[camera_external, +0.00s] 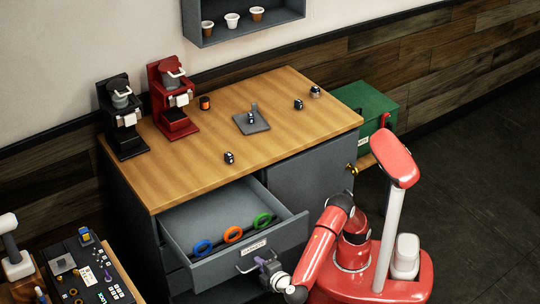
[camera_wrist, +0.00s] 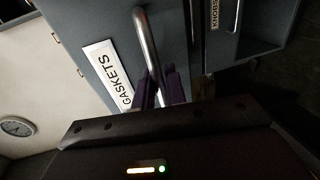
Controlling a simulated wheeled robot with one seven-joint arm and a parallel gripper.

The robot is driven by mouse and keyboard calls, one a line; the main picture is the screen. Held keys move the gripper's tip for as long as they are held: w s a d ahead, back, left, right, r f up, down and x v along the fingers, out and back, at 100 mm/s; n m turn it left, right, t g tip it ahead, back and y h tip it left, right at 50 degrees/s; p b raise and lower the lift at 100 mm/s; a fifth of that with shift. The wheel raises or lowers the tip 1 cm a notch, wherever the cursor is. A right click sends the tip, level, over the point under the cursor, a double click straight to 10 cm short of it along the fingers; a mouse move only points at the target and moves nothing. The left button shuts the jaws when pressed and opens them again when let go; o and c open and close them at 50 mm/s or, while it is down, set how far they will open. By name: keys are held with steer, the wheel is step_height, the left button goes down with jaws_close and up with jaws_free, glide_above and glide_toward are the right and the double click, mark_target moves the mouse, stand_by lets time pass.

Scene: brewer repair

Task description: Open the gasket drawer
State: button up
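The gasket drawer (camera_external: 290,235) is pulled well out of the grey cabinet. Blue (camera_external: 202,247), orange (camera_external: 233,234) and green (camera_external: 262,220) ring gaskets sit in a row inside it. Its front carries a white label, which reads GASKETS in the wrist view (camera_wrist: 108,72), and a silver bar handle (camera_wrist: 148,42). My gripper (camera_external: 263,264) is at the handle, in front of the drawer. In the wrist view its purple fingertips (camera_wrist: 160,88) lie on either side of the bar, close against it, and look shut on it.
A second front labelled KNOBS (camera_wrist: 214,14) is beside it in the wrist view. The wooden countertop (camera_external: 200,165) holds a black brewer (camera_external: 122,118), a red brewer (camera_external: 173,100) and small parts. A side table (camera_external: 95,270) with tools stands at lower left. Dark floor (camera_external: 480,220) is clear at right.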

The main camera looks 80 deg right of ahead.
steer(key=shift+o, duration=1.3)
steer(key=shift+a, duration=0.1)
steer(key=p+v, duration=0.1)
steer(key=v, duration=0.6)
steer(key=shift+s+a, duration=0.25)
steer(key=shift+s, duration=0.05)
